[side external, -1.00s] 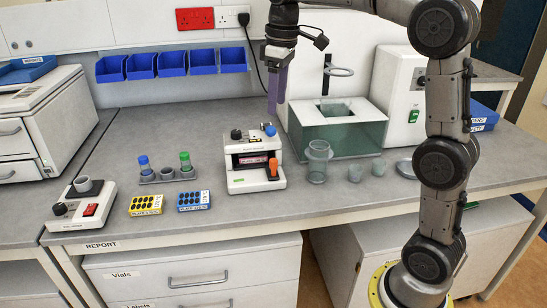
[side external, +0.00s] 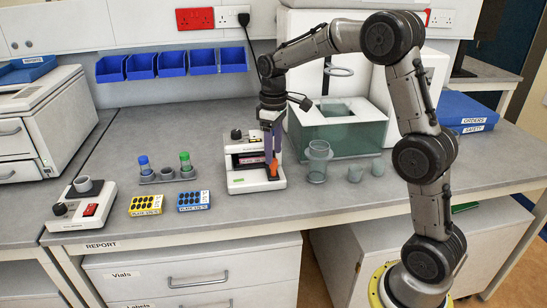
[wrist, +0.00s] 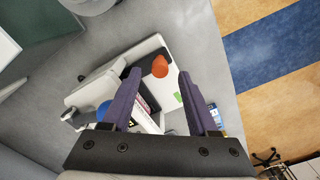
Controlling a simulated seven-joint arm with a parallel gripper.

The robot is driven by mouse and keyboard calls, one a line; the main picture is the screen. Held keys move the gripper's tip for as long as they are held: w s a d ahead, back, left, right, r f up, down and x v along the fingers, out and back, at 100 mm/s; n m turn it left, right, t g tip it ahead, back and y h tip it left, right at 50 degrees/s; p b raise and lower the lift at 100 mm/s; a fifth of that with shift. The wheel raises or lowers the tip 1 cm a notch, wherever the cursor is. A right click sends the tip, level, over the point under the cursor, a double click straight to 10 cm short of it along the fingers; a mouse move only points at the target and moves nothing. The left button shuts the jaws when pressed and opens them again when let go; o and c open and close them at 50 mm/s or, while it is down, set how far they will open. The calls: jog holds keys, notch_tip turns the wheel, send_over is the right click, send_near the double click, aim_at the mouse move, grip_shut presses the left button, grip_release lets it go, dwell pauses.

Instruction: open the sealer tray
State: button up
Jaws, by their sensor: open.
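The sealer (side external: 233,163) is a small white bench machine. It has a dark opening with a pinkish strip, and a white front part (side external: 240,184) bearing a green label. An upright orange handle (side external: 274,170) stands at its front right; in the wrist view the orange handle (wrist: 160,66) appears between and just beyond my fingertips. My gripper (side external: 271,158) points down in front of the sealer, its purple fingers apart on either side of the handle's line. I cannot tell whether either finger touches the handle. The arm hides the sealer's top right.
A clear beaker (side external: 317,160) and small cups stand to the right, before a water bath (side external: 345,135). Vials in a rack (side external: 168,175), a yellow block (side external: 146,205) and a blue block (side external: 193,200) are to the left. The bench front is clear.

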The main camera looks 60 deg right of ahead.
jog(key=shift+f, duration=1.4)
grip_shut()
jog(key=shift+r, duration=0.1)
dwell(0.4)
